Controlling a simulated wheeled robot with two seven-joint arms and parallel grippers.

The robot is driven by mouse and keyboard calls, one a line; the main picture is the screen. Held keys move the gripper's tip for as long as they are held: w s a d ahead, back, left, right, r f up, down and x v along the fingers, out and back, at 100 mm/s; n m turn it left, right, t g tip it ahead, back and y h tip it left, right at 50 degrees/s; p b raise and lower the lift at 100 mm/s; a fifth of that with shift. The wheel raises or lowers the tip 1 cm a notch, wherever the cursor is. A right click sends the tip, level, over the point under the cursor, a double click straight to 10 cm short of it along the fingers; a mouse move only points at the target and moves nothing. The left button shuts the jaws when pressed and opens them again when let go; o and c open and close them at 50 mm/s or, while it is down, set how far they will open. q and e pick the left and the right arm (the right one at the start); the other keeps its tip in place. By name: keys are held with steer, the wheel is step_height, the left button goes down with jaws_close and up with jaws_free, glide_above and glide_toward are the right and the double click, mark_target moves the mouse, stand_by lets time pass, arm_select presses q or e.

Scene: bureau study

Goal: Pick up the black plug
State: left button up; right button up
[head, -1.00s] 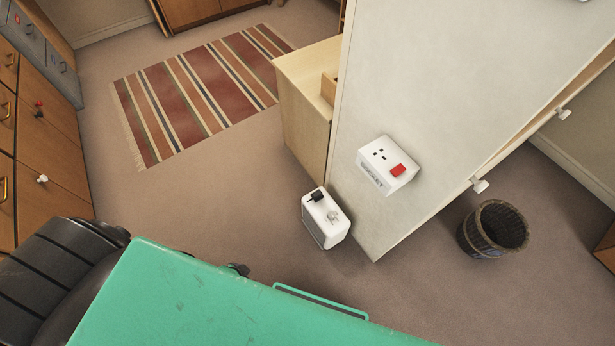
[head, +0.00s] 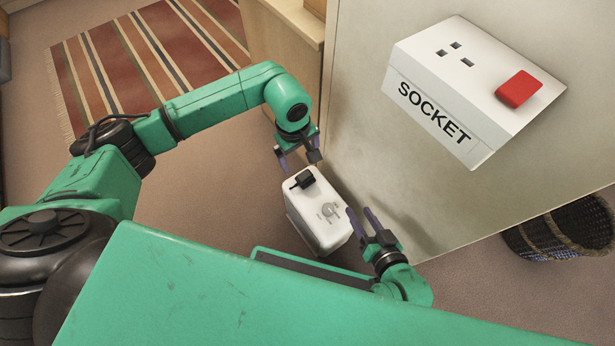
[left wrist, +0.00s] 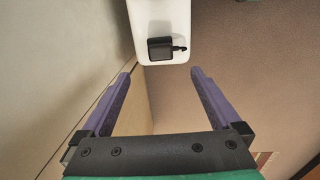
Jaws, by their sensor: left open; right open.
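The black plug (head: 303,180) lies on the far end of the top of a white box (head: 318,222). In the left wrist view the plug (left wrist: 160,49) is on the white surface (left wrist: 162,15), just beyond my fingertips. My left gripper (head: 299,160) is open and empty, close to the plug on its far side; its two purple fingers show in the left wrist view (left wrist: 159,73). My right gripper (head: 360,212) is open and empty, at the right side of the white box near its front end.
A white panel (head: 360,150) rises right of the box and carries a white socket (head: 430,110) with a red switch (head: 518,89). A woven basket (head: 560,235) stands at the right. A striped rug (head: 130,70) lies at the back left.

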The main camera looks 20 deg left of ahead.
mark_target(304, 175)
arm_select(q)
steer(key=f, duration=0.2)
steer(key=f+b, duration=0.1)
steer(key=f, duration=0.2)
steer(key=f+b, duration=0.1)
steer(key=f, duration=0.1)
steer(key=shift+w+d+f, duration=0.15)
steer(key=shift+d+f, duration=0.05)
steer(key=shift+d, duration=0.1)
steer(key=f+b, duration=0.3)
steer(key=f, duration=0.2)
steer(key=shift+w, duration=0.2)
steer(key=shift+r, duration=0.1)
arm_select(e)
step_height(304, 175, down, 6)
steer(key=t, duration=0.1)
steer(key=shift+m, duration=0.4)
arm_select(q)
steer(key=c, duration=1.5)
